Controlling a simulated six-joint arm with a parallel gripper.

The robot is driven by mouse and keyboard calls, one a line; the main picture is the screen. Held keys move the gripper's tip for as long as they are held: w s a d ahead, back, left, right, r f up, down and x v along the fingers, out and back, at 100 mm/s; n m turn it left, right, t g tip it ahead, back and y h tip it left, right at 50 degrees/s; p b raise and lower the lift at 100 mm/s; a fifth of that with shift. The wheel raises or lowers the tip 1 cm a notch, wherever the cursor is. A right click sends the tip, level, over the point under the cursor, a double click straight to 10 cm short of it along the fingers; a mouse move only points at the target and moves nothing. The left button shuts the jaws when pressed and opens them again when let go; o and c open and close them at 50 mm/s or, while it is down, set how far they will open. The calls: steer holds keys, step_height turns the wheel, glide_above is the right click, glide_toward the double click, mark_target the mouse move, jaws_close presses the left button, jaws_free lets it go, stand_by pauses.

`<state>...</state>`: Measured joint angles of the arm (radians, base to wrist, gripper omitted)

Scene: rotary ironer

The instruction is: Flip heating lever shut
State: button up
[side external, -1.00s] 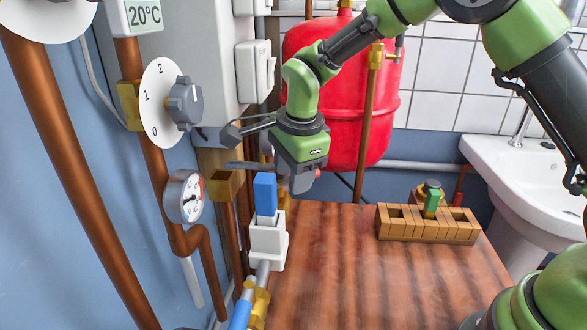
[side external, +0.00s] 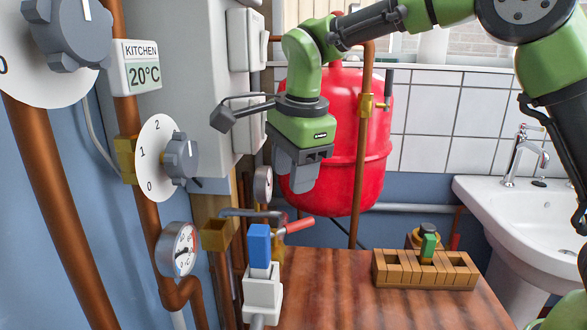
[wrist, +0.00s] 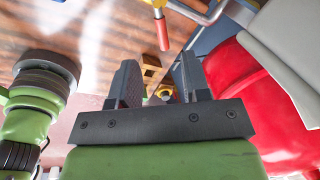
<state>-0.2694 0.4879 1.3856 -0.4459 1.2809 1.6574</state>
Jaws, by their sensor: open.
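A lever with a red handle (side external: 297,226) sits on a grey pipe beside the blue-topped white fitting. The handle points right and slightly upward in the side view. The red handle also shows at the top of the wrist view (wrist: 162,33), beyond my fingertips. My gripper (side external: 297,184) is above the red handle in the side view, fingers pointing down, with a visible gap to it. The wrist view shows the two fingers (wrist: 158,78) apart and nothing between them. I cannot tell for certain which lever is the heating one.
A blue lever (side external: 259,245) stands upright on a white fitting (side external: 262,291). A red tank (side external: 345,150) and a copper pipe with a dark-handled valve (side external: 378,102) are behind my gripper. Dials and gauges line the left wall. A wooden block rack (side external: 425,270) stands on the table.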

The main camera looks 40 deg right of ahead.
mark_target(303, 221)
steer(key=d+f, duration=0.1)
steer(key=f, duration=0.2)
steer(key=w+d+f, duration=0.1)
steer(key=f, duration=0.2)
steer(key=d+f, duration=0.1)
steer(key=f, duration=0.3)
steer(key=shift+w+d, duration=0.2)
steer(key=shift+d, duration=0.05)
steer(key=shift+r, duration=0.1)
jaws_close()
